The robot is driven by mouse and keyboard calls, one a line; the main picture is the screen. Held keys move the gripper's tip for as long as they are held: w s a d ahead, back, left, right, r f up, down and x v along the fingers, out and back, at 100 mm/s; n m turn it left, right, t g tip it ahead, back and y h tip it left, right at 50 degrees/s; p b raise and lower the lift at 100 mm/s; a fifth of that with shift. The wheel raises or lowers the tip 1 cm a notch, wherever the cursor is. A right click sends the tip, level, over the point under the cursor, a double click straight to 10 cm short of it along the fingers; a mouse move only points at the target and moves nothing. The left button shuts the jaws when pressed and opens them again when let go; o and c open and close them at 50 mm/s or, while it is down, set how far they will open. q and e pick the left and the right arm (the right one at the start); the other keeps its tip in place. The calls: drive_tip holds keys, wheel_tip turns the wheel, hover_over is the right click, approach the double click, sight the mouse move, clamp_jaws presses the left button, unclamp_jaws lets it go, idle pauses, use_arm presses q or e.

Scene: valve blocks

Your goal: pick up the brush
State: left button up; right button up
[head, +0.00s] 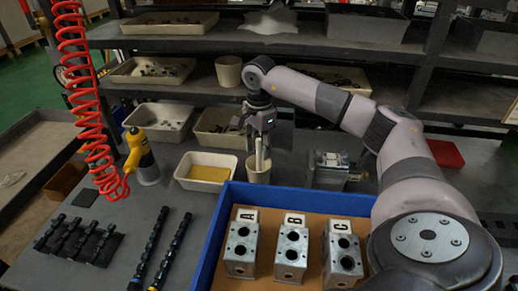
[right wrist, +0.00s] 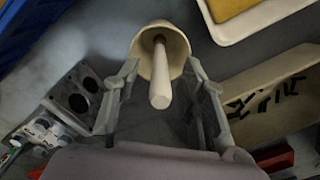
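The brush (head: 259,152) stands handle-up in a cream cup (head: 259,175) on the workbench. In the right wrist view the pale handle (right wrist: 160,92) points toward the camera out of the cup (right wrist: 148,42); the bristle end is hidden inside. My right gripper (head: 261,143) is directly above the cup, pointing down. In the right wrist view its two fingers are spread, one on each side of the handle, with gaps between them and the handle. My left gripper is not in view.
A blue-walled tray (head: 218,225) with valve blocks A, B and C stands in front of the cup. A white tray with a yellow sponge (head: 209,173) is left of it. A metal fixture (head: 328,170) is right. Shelves with bins rise behind.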

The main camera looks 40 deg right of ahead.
clamp_jaws()
idle(0.5)
